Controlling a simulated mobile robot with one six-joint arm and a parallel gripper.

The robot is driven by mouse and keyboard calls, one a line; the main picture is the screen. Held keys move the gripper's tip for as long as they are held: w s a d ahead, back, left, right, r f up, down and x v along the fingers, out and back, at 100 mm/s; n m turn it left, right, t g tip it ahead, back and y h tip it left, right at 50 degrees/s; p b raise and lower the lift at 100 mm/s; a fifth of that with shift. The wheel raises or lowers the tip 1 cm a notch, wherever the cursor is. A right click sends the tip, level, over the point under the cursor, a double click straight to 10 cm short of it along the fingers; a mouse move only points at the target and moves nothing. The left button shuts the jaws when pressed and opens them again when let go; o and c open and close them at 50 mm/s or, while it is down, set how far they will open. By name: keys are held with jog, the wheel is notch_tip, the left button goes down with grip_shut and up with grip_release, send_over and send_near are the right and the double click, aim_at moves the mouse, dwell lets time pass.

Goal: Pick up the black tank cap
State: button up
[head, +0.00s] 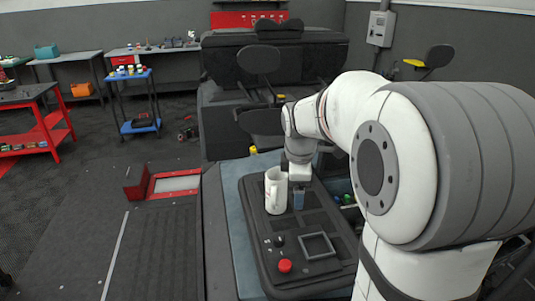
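A small dark round piece (278,241), which looks like the black tank cap, sits on the black tray (330,277) in front of the white jug. My gripper (298,203) points down over the tray, to the right of the jug and farther back than the dark piece. A blue-grey part shows at its lower end; I cannot tell whether this is its fingers or something held. The finger gap is not visible.
The white jug (275,191) stands upright close to the left of my gripper. A red knob-like piece (285,266) and a square frame (318,246) are on the tray's near part. Small coloured items (346,199) lie beyond its right edge.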

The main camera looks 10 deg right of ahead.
jog(key=w+d+f+n, duration=0.1)
jog(key=w+d+n, duration=0.1)
jog(key=w+n, duration=0.2)
jog(key=w+d+f+n+p, duration=0.1)
jog(key=w+d+n, duration=0.2)
jog(key=w, duration=0.4)
jog(key=w+d+f+n+h+p, duration=0.1)
jog(key=w+d+f+n, duration=0.1)
jog(key=w+n, duration=0.3)
jog(key=shift+w+d+n, duration=0.25)
jog(key=shift+w+n, duration=0.1)
jog(key=shift+n, duration=0.05)
jog(key=x, duration=0.2)
jog(key=p+x, duration=0.1)
jog(key=x, duration=0.2)
jog(key=a+p+x, duration=0.1)
jog(key=x, duration=0.1)
jog(key=shift+d+f, duration=0.1)
jog(key=shift+f, duration=0.15)
jog(key=shift+s, duration=0.1)
jog(key=c, duration=1.1)
